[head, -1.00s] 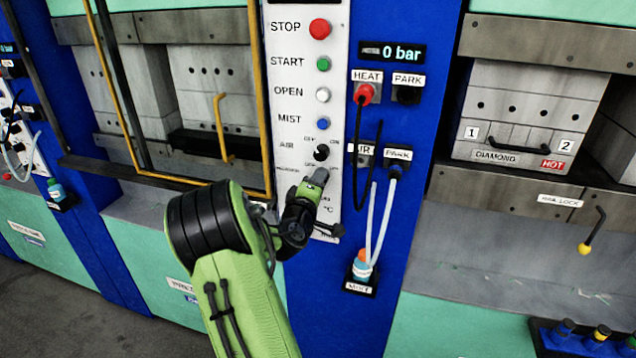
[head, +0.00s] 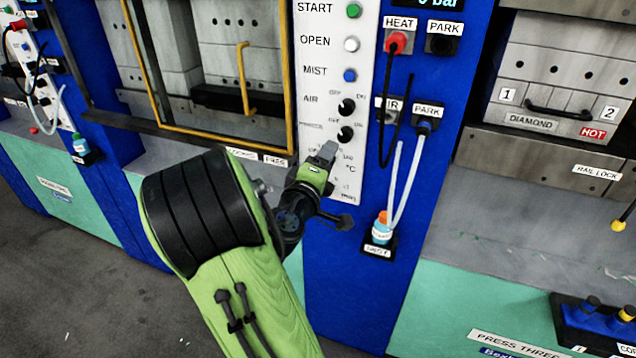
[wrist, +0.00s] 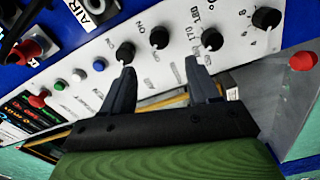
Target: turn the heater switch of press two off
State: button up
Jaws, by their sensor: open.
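Press two's white control panel (head: 335,60) stands upright in the head view. Its lower part has a black air knob (head: 347,106) and, below it, a black knob with a blurred label that appears to be the heater switch (head: 345,134). I cannot tell which way that switch points. My gripper (head: 328,152) is just below and in front of the switch and hides part of the dial beneath. In the wrist view my gripper (wrist: 160,64) is open and empty. The heater switch (wrist: 160,38) shows beyond the gap between the fingertips, apparently not touched.
The air knob (wrist: 124,54) and a temperature dial (wrist: 212,39) flank the switch closely in the wrist view. Black and white hoses hang right of the panel near a bottle (head: 382,228). A yellow-framed door (head: 285,90) is at the left.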

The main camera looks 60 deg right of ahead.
jog(key=a+b, duration=0.2)
jog(key=a, duration=0.1)
jog(key=s+a+b, duration=0.1)
jog(key=a, duration=0.1)
jog(key=shift+w, duration=0.1)
dwell(0.4)
